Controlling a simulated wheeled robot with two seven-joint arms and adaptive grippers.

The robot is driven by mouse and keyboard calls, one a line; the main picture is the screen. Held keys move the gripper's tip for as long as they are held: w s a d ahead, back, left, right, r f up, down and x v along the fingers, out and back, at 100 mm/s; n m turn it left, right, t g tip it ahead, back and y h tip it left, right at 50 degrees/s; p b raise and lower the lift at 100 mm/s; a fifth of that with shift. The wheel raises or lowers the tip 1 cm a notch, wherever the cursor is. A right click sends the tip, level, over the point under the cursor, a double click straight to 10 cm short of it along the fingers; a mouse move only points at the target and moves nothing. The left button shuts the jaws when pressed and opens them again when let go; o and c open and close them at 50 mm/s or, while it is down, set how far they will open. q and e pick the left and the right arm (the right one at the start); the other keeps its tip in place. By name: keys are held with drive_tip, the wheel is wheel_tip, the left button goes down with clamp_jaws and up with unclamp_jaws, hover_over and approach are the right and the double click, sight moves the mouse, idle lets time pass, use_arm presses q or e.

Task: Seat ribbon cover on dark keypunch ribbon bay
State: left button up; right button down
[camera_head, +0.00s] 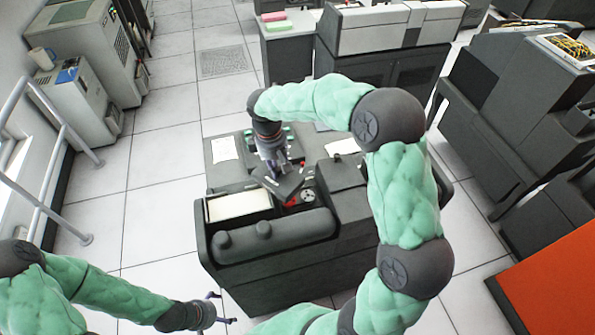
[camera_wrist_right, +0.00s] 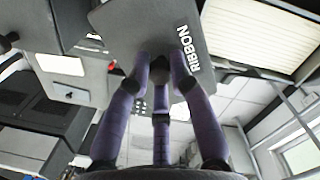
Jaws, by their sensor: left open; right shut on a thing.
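The ribbon cover (camera_head: 288,187) is a flat dark grey plate, held tilted above the keypunch. In the right wrist view the cover (camera_wrist_right: 135,25) shows white lettering reading "RIBBON". My right gripper (camera_head: 273,172) is shut on the cover, and its purple fingers (camera_wrist_right: 160,72) grip the plate's edge. The dark keypunch (camera_head: 290,270) stands in the middle of the head view. Its ribbon bay (camera_head: 304,198), with red and pale round parts, is partly hidden by the cover. I see a gap in height but cannot tell its size. My left gripper (camera_head: 217,309) is open and empty at lower left, beside the keypunch.
A cream card tray (camera_head: 238,206) lies left of the bay, with a dark roller-like housing (camera_head: 275,235) in front. A raised dark block (camera_head: 341,172) stands right of the bay. A white handrail (camera_head: 45,190) is at left. Tiled floor (camera_head: 150,190) is clear between.

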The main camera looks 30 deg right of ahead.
sight(297, 180)
drive_tip(key=d+n+p, duration=0.1)
drive_tip(key=n, duration=0.1)
drive_tip(key=s+n+p, duration=0.1)
drive_tip(key=n, duration=0.1)
drive_tip(key=s+d+n+p, duration=0.1)
drive_tip(key=shift+s+d+r+n, duration=0.1)
drive_tip(key=shift+d+r+n, duration=0.1)
drive_tip(key=shift+d+n, duration=0.15)
drive_tip(key=n, duration=0.1)
drive_tip(key=s+n+p, duration=0.1)
drive_tip(key=d+n, duration=0.1)
drive_tip(key=n, duration=0.1)
drive_tip(key=shift+s+f+t+h+p, duration=0.25)
drive_tip(key=shift+t+h+p, duration=0.05)
drive_tip(key=shift+t+p, duration=0.1)
drive_tip(key=shift+s+d+f+n, duration=0.15)
drive_tip(key=shift+s+f+n, duration=0.05)
drive_tip(key=shift+f+n, duration=0.2)
drive_tip(key=shift+s+d+f+n, duration=0.1)
drive_tip(key=shift+s+f+n, duration=0.15)
drive_tip(key=shift+f, duration=0.25)
drive_tip(key=shift+f+n, duration=0.3)
drive_tip(key=shift+f+b, duration=1.5)
drive_tip(key=shift+f, duration=0.15)
drive_tip(key=shift+f, duration=0.1)
drive_tip(key=shift+f+b, duration=0.45)
drive_tip(key=shift+f, duration=0.6)
drive_tip(key=shift+s+f, duration=0.1)
drive_tip(key=shift+f, duration=0.1)
